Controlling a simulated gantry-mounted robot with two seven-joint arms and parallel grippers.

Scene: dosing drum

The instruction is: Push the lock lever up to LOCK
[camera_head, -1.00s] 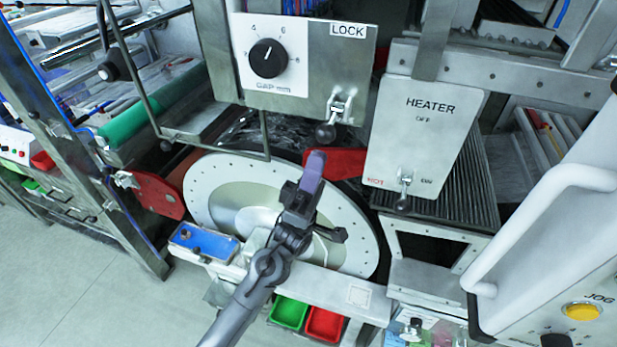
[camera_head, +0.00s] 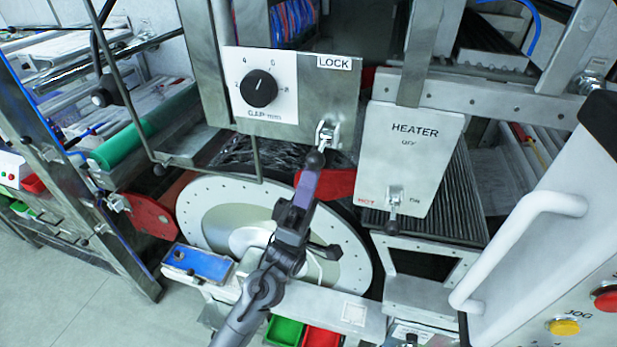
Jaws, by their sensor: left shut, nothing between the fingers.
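The lock lever (camera_head: 323,137) hangs from a small bracket on the grey panel, below the LOCK label (camera_head: 335,62). It points down, with a dark ball knob (camera_head: 315,160) at its lower end. My left gripper (camera_head: 308,176) is shut and empty, its purple fingertips pointing up. In the picture the fingertips are just under the knob; whether they touch it I cannot tell. My left arm comes up from the bottom of the view. My right gripper is not in view.
A gap dial (camera_head: 259,88) sits left of the lever on the same panel. The HEATER panel (camera_head: 412,160) with its own lever (camera_head: 393,212) is to the right. The perforated drum disc (camera_head: 205,195) and a red plate (camera_head: 338,184) lie behind my gripper.

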